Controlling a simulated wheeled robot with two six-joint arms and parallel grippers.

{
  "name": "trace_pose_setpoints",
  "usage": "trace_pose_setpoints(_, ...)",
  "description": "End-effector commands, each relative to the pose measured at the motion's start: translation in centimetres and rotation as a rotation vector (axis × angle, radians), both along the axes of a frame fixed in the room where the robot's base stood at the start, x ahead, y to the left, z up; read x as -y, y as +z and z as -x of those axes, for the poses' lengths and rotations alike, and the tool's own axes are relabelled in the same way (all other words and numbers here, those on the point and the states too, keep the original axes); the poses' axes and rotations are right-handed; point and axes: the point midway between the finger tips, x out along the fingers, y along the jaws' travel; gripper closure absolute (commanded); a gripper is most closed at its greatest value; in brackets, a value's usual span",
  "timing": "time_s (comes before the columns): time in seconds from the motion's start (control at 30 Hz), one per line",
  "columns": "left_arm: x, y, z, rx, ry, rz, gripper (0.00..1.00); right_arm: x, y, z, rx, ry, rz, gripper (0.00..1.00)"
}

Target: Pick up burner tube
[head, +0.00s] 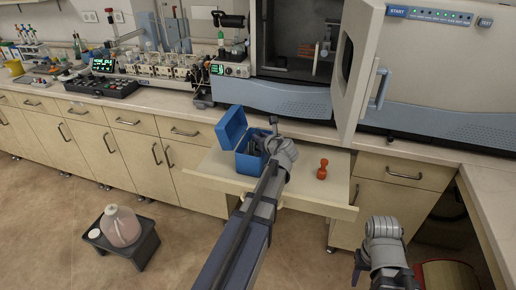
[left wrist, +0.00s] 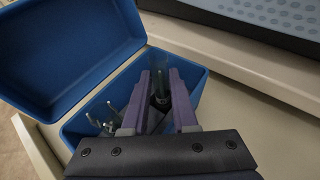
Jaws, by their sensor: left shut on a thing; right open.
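A clear glass burner tube (left wrist: 160,82) stands roughly upright between the purple fingers of my left gripper (left wrist: 161,95), which is shut on it. The tube's lower end is hidden by the fingers. In the head view, my left gripper (head: 262,143) is at the open blue box (head: 245,163), which sits on the pulled-out shelf; its lid (head: 231,127) is tilted up. The box also shows in the left wrist view (left wrist: 75,65), with other small glass pieces (left wrist: 107,115) inside. My right gripper (head: 360,264) is low at the right, away from the box, and open.
A small orange-red object (head: 322,169) stands on the pull-out shelf (head: 335,194), right of the box. The spectrometer's door (head: 362,65) hangs open above the counter. A dark stool (head: 130,246) with a bottle stands on the floor at left.

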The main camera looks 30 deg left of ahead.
Motion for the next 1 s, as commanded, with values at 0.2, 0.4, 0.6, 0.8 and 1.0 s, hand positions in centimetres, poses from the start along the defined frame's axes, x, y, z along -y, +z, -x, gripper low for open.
trace_pose_setpoints(0.2,0.0,0.0,0.0,0.000,0.000,0.000,1.00,0.0,0.0,0.0,0.000,0.000,0.000,0.49)
trace_pose_setpoints(0.4,0.0,0.0,0.0,0.000,0.000,0.000,1.00,0.0,0.0,0.0,0.000,0.000,0.000,0.49)
trace_pose_setpoints(0.6,0.0,0.2,0.0,0.000,0.000,0.000,1.00,0.0,0.2,0.0,0.000,0.000,0.000,0.49)
trace_pose_setpoints(0.8,0.0,1.4,0.0,0.000,0.000,0.000,1.00,0.0,1.4,0.0,0.000,0.000,0.000,0.49)
trace_pose_setpoints(1.0,0.0,3.9,0.0,0.000,0.000,0.000,1.00,0.0,3.9,0.0,0.000,0.000,0.000,0.49)
